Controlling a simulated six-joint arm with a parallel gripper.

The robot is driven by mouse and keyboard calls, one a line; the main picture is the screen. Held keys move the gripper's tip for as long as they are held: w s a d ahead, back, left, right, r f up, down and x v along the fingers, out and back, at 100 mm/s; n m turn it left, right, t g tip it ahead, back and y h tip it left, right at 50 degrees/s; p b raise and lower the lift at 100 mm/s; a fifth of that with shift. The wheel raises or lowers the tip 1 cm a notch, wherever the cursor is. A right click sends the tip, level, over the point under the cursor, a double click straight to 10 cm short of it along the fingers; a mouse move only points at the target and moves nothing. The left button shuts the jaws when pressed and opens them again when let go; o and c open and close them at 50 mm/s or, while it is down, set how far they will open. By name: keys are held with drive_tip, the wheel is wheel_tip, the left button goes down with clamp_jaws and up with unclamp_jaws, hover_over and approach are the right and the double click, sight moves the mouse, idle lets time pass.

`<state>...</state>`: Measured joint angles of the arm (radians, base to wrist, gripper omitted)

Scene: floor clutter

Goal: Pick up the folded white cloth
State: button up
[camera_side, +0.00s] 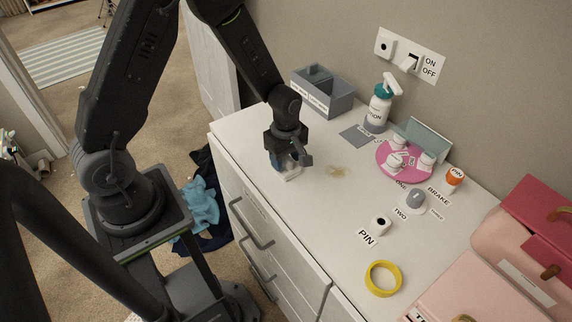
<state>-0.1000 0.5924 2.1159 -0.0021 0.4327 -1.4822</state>
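The gripper hides much of the cloth. I cannot tell whether the fingers are closed on it or only beside it.
A grey divided box (323,97), a pump bottle (379,104) and a pink round tray (388,160) with small containers stand toward the wall. An orange-capped container (455,176), a yellow ring (383,278) and a pink case (500,275) are to the right.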

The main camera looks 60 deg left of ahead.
drive_tip(key=c, duration=0.9)
drive_tip(key=shift+r, duration=0.1)
drive_tip(key=shift+r, duration=0.45)
drive_tip(key=r, duration=0.2)
drive_tip(key=a+r, duration=0.1)
drive_tip(key=r, duration=0.1)
drive_tip(key=shift+s+a, duration=0.1)
drive_tip(key=shift+s, duration=0.2)
drive_tip(key=s+a+r, duration=0.1)
drive_tip(key=a+r, duration=0.1)
drive_tip(key=a, duration=0.1)
drive_tip(key=s+a+r, duration=0.2)
drive_tip(key=a, duration=0.1)
drive_tip(key=s+a+r, duration=0.2)
drive_tip(key=a, duration=0.1)
